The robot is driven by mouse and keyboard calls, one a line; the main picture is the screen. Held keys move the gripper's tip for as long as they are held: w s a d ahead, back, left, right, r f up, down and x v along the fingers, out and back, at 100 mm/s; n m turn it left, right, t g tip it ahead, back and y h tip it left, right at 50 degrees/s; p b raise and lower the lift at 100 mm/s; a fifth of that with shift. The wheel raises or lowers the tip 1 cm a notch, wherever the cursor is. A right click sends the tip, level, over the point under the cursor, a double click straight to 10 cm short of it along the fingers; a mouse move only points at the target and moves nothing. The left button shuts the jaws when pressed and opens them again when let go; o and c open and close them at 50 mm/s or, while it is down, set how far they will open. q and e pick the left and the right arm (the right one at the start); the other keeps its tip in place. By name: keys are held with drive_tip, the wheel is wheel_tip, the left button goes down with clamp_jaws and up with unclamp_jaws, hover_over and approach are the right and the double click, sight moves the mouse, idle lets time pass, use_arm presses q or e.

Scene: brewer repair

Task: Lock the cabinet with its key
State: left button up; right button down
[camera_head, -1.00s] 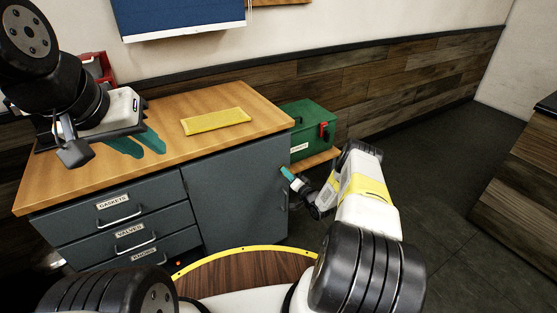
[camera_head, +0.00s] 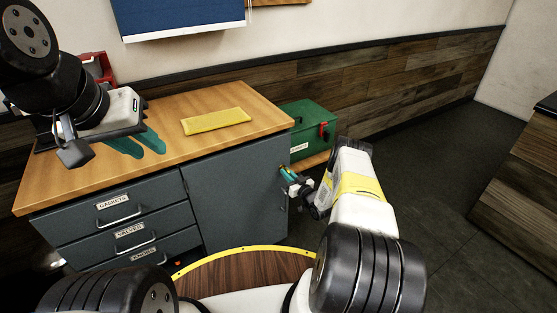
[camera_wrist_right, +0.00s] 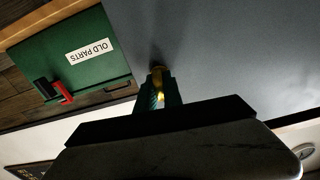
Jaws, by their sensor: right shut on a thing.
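The grey cabinet has a plain door (camera_head: 232,195) on the right of its front, which looks closed, with a handle at its right edge. My right gripper (camera_head: 287,173) is at the upper right part of the door. In the right wrist view, its teal fingers are shut on a small brass-coloured key (camera_wrist_right: 158,76), which points at the grey door surface (camera_wrist_right: 225,50). The key's tip meets or nearly meets the door; the lock is hidden, so I cannot tell whether it is inserted.
A yellow cloth-like mat (camera_head: 216,121) lies on the wooden countertop (camera_head: 185,103). A green "OLD PARTS" box (camera_head: 308,128) stands right of the cabinet, close to my right gripper. Labelled drawers (camera_head: 115,212) are left of the door. Floor to the right is open.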

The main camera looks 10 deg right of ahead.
drive_tip(key=shift+n, duration=0.5)
drive_tip(key=c, duration=1.5)
unclamp_jaws()
drive_tip(key=v, duration=0.7)
drive_tip(key=shift+s+d, duration=0.15)
drive_tip(key=shift+s, duration=0.2)
